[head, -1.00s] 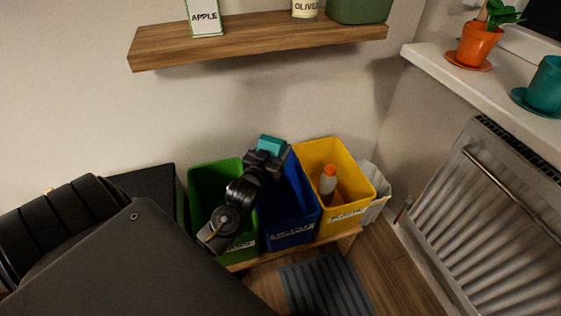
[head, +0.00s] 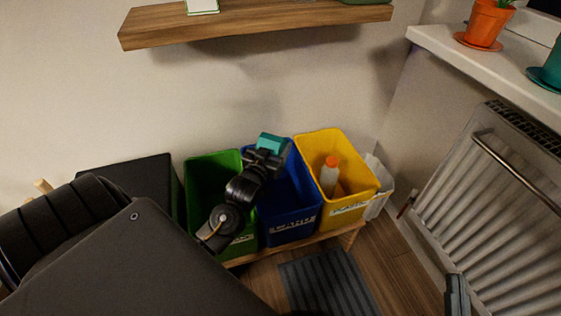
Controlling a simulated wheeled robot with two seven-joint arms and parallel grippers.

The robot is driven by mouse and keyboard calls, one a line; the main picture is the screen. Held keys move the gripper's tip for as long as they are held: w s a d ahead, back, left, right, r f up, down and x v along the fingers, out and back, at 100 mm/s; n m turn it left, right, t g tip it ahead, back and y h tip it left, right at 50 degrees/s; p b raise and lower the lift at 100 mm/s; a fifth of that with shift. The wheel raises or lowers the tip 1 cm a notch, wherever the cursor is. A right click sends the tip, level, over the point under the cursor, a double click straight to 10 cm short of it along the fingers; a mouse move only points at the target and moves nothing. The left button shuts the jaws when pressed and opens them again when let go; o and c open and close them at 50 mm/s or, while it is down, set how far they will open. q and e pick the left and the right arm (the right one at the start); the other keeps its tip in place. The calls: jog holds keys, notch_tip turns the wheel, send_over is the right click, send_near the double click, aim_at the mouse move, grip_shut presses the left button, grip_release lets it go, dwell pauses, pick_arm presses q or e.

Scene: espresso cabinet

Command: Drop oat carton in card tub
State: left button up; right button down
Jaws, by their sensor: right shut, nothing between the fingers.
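My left gripper (head: 266,158) reaches in from the left over the blue tub, near its back edge. A teal block (head: 272,143) is at its end, apparently the oat carton, gripped and held above the tub. No print on it is legible, and the fingertips are mostly hidden by the hand. The blue tub (head: 291,222) stands between the green and yellow tubs; its white front label is too blurred to read surely, so I cannot confirm it is the card tub. My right gripper (head: 457,294) is at the lower right edge, shut and empty, partly cut off.
The green tub (head: 205,172) is partly behind my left arm. The yellow tub (head: 360,180) holds an orange-capped bottle (head: 329,178). A white bin (head: 376,203) stands right of it. A wooden shelf (head: 250,27) is above; a radiator (head: 490,190) is at right.

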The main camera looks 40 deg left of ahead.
pick_arm(q)
jog(key=shift+f+b, duration=0.8)
jog(key=shift+b, duration=0.05)
jog(key=shift+f+b, duration=0.25)
jog(key=shift+b, duration=0.05)
pick_arm(e)
jog(key=shift+s+d+r+m+t+y, duration=0.15)
jog(key=shift+s+d+r+t, duration=0.1)
jog(key=shift+d+r+t, duration=0.5)
jog(key=shift+s+d+r+m+t+y, duration=0.1)
jog(key=shift+s+d+r+t+y, duration=0.15)
jog(key=shift+r+t, duration=0.55)
jog(key=shift+s+d+r+m+t+y, duration=0.2)
jog(key=shift+d+r+t, duration=0.3)
jog(key=shift+t, duration=0.55)
jog(key=shift+d+f, duration=0.1)
pick_arm(q)
jog(key=o, duration=1.1)
jog(key=shift+c, duration=0.2)
